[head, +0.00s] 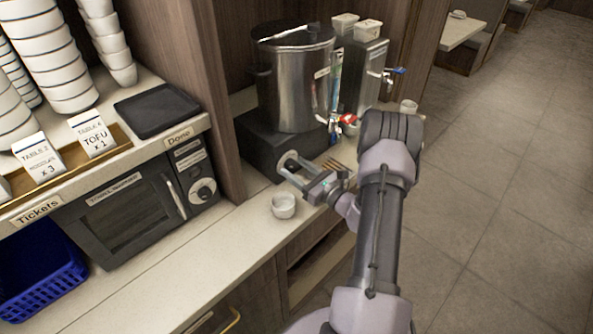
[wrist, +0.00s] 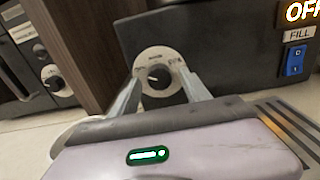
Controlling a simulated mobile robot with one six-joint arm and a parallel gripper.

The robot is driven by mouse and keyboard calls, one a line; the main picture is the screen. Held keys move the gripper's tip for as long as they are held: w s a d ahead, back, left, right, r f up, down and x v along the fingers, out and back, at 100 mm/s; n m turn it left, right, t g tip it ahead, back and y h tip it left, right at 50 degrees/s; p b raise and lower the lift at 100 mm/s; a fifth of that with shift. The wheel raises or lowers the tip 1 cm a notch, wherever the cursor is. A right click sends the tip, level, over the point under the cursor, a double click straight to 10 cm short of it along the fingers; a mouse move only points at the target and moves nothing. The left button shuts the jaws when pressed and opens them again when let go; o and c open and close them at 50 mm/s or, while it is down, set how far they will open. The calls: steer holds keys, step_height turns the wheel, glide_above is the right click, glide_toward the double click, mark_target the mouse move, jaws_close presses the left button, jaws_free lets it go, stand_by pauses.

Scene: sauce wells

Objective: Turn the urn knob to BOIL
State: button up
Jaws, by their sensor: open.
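The urn (head: 297,80) is a tall steel pot on a dark base (head: 262,148) at the back of the counter. Its knob (wrist: 158,76) is a black dial on a round pale plate on the front of the base; the plate's lettering is too small to read. The plate also shows in the head view (head: 288,160). My gripper (head: 290,168) is open, with its two fingers pointing at the knob. In the wrist view the fingers (wrist: 158,82) stand on either side of the dial; I cannot tell whether they touch it.
A small white cup (head: 283,206) stands on the counter below my gripper. A microwave (head: 130,208) is at left.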

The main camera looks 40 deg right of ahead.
jaws_close()
stand_by(0.4)
steer(key=m+p, duration=0.2)
steer(key=m, duration=0.4)
steer(key=m+p, duration=0.1)
steer(key=m, duration=0.5)
steer(key=shift+a+r+p, duration=0.1)
steer(key=shift+p, duration=0.3)
steer(key=m+p, duration=0.1)
steer(key=m, duration=0.4)
steer(key=shift+m, duration=0.4)
steer(key=m+p, duration=0.1)
steer(key=m, duration=0.4)
steer(key=shift+m, duration=0.4)
